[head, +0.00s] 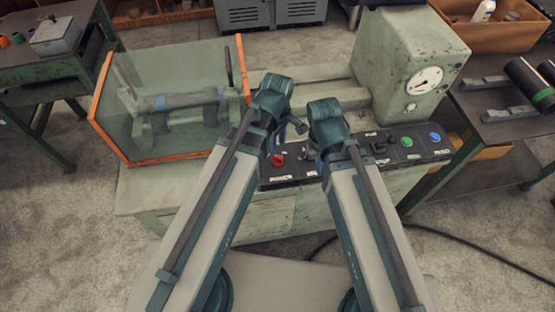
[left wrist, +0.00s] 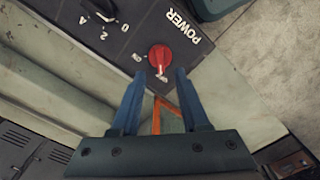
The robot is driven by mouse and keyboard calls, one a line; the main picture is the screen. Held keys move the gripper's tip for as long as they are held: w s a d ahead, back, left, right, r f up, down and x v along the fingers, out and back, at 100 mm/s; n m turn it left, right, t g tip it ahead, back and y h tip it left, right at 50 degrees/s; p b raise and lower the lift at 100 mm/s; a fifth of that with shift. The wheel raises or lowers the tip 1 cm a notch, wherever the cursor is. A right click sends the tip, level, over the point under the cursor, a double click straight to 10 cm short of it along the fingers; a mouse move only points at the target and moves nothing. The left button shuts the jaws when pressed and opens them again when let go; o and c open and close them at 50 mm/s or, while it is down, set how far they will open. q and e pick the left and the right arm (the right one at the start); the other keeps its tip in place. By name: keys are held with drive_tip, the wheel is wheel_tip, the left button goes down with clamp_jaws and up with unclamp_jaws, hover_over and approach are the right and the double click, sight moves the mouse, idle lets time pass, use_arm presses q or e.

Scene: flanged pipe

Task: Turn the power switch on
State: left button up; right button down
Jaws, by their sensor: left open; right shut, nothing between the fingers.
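The power switch is a red rotary knob (left wrist: 160,55) on the dark control panel, next to the POWER label. It also shows in the head view (head: 277,160) at the panel's left end. Two small position marks sit beside it; they are too small to read surely. My left gripper (left wrist: 160,77) is open, its two blue fingertips close to either side of the knob's near edge. I cannot tell whether they touch it. In the head view my left gripper (head: 284,130) is above the panel's left end. My right gripper (head: 312,148) is shut and empty over the panel, partly hidden by its arm.
The panel (head: 349,163) also carries a black selector knob (left wrist: 100,10), a green button (head: 407,141) and a blue button (head: 435,137). An orange-framed guard (head: 150,155) stands left on the machine. A gauge housing (head: 405,55) stands behind the panel.

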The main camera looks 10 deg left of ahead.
sight(277, 156)
use_arm(q)
wheel_tip(277, 156, down, 6)
drive_tip(key=b, duration=0.5)
drive_tip(key=shift+f, duration=0.1)
clamp_jaws()
